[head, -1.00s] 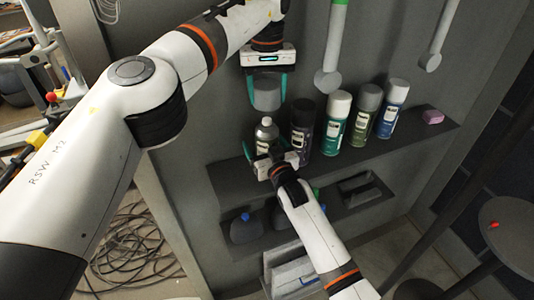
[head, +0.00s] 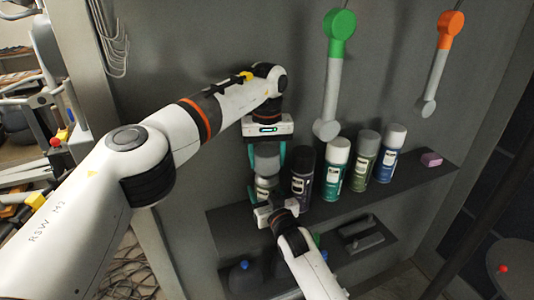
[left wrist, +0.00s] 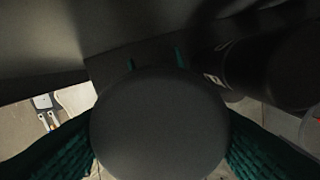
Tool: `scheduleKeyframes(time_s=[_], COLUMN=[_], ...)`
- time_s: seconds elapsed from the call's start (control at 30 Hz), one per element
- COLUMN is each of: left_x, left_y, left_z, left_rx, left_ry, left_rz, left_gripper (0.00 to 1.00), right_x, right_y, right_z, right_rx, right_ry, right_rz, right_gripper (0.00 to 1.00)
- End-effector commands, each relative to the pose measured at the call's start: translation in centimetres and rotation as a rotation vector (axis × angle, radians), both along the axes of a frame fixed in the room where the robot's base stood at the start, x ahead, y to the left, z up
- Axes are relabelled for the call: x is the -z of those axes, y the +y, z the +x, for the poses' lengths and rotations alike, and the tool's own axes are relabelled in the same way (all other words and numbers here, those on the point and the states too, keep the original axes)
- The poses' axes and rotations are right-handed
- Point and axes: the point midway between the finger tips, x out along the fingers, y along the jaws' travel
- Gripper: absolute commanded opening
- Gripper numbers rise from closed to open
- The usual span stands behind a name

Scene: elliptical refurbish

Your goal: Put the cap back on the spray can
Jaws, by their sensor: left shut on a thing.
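A grey cap (head: 267,160) is between the teal fingers of my left gripper (head: 267,168), which is shut on it. The cap's round top (left wrist: 160,125) fills the middle of the left wrist view. The spray can (head: 265,186), with a green-and-white label, stands upright on the shelf directly below the cap. Its top is hidden by the cap; I cannot tell whether the cap is seated or just above it. My right gripper (head: 268,207) is at the can's lower front. Its fingers are mostly hidden in the head view, so its grip is unclear.
A dark can (head: 303,174) stands close to the right of the spray can. A teal can (head: 334,170), an olive can (head: 363,160) and a blue can (head: 389,153) follow along the shelf (head: 400,185). A pink block (head: 431,160) lies at its right end.

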Motion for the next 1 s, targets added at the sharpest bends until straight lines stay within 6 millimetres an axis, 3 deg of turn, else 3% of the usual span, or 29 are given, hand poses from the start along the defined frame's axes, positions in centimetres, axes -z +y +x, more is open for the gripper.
scheduleKeyframes(time_s=[0.47, 1.0], left_x=[0.0, 1.8], left_y=[0.0, 0.0], left_z=[0.0, 0.0], left_rx=[0.0, -0.001], left_ry=[0.0, 0.0], left_rz=[0.0, -0.001], left_gripper=[0.36, 0.36], right_x=[0.1, 0.1], right_y=[0.0, 0.0], right_z=[0.0, 0.0], right_rx=[0.0, 0.0], right_ry=[0.001, 0.001], right_rz=[-0.001, -0.002], right_gripper=[0.18, 0.18])
